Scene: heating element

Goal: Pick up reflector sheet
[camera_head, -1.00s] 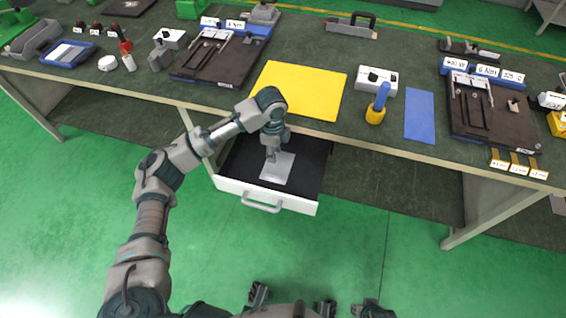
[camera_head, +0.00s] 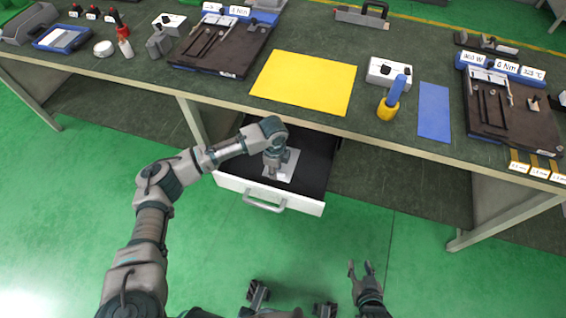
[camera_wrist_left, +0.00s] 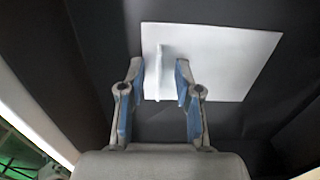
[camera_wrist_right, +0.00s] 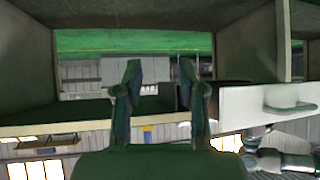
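The reflector sheet (camera_wrist_left: 232,58) is a pale square plate lying on the dark floor of the open drawer, with a thin upright rib (camera_wrist_left: 160,72) on it. It also shows in the head view (camera_head: 285,172), partly hidden by my left gripper. My left gripper (camera_wrist_left: 161,78) is open inside the drawer, and the rib stands between its two blue-padded fingers with gaps on both sides. In the head view the left gripper (camera_head: 272,172) points down at the sheet. My right gripper (camera_head: 361,267) is open and empty in front of the table; it shows in its wrist view (camera_wrist_right: 155,78).
The white-fronted drawer (camera_head: 230,184) is pulled out below the green table; its walls surround my left gripper. On the table are a yellow sheet (camera_head: 303,83), a blue sheet (camera_head: 434,111), a blue-and-yellow tool (camera_head: 393,98) and dark fixture boards. The floor in front is clear.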

